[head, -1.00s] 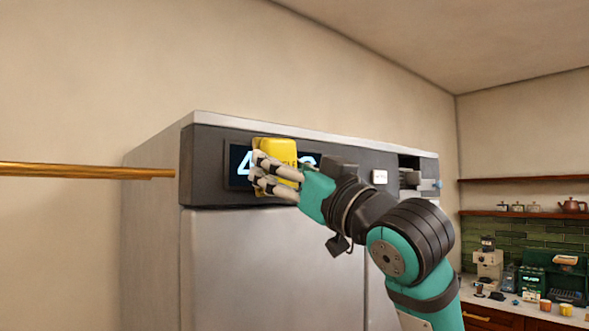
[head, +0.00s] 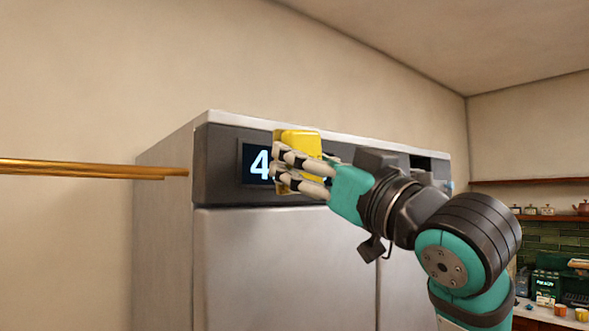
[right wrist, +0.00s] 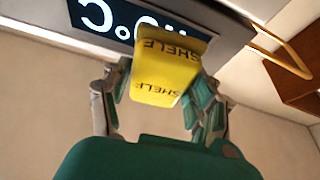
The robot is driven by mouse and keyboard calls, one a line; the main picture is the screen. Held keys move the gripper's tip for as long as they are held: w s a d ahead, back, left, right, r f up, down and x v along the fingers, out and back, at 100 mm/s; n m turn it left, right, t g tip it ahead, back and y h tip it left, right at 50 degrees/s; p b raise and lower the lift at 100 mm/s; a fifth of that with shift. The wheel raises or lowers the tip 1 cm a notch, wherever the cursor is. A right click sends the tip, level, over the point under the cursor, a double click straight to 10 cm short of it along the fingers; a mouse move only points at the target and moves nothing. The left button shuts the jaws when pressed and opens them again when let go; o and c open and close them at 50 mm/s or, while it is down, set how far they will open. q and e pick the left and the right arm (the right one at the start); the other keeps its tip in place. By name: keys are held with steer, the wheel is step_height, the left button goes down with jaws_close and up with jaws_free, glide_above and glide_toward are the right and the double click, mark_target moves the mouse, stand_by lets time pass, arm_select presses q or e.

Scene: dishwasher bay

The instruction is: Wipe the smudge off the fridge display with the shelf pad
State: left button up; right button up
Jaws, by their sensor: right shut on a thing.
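The fridge display (head: 258,166) is a dark panel with glowing pale-blue characters, set in the dark upper band of the fridge (head: 285,250). A "4" shows left of the pad; the rest is partly covered. The shelf pad (head: 301,142) is a yellow block, marked SHELF in the right wrist view (right wrist: 165,72). My right gripper (head: 282,170) is shut on it, with fingers on both sides, in front of the display. Contact with the panel is unclear. The right wrist view shows the display (right wrist: 110,18) upside down beyond the pad. I cannot make out a smudge. My left gripper is out of view.
A golden bar (head: 95,170) reaches in from the left, ending near the fridge's left edge in the picture. At the far right are wall shelves (head: 545,215) and a counter (head: 540,318) with small items. The wall left of the fridge is bare.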

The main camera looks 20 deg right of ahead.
steer(key=shift+s+d, duration=0.2)
steer(key=shift+s, duration=0.3)
steer(key=shift+s+d, duration=0.3)
steer(key=shift+s, duration=0.45)
steer(key=shift+s+d, duration=0.25)
steer(key=shift+s, duration=0.5)
steer(key=shift+w+a, duration=0.1)
steer(key=shift+w, duration=0.05)
steer(key=shift+w+a, duration=0.35)
steer(key=shift+w, duration=0.7)
steer(key=shift+w+a, duration=0.4)
steer(key=shift+w, duration=0.6)
steer(key=shift+w+a, duration=0.35)
steer(key=shift+w, duration=0.7)
steer(key=shift+w+a+p, duration=0.2)
steer(key=shift+w+p, duration=0.05)
steer(key=shift+w, duration=0.25)
steer(key=shift+w+a+p, duration=0.15)
steer(key=shift+w+p, duration=0.1)
steer(key=shift+w, duration=0.2)
steer(key=shift+d+f, duration=0.1)
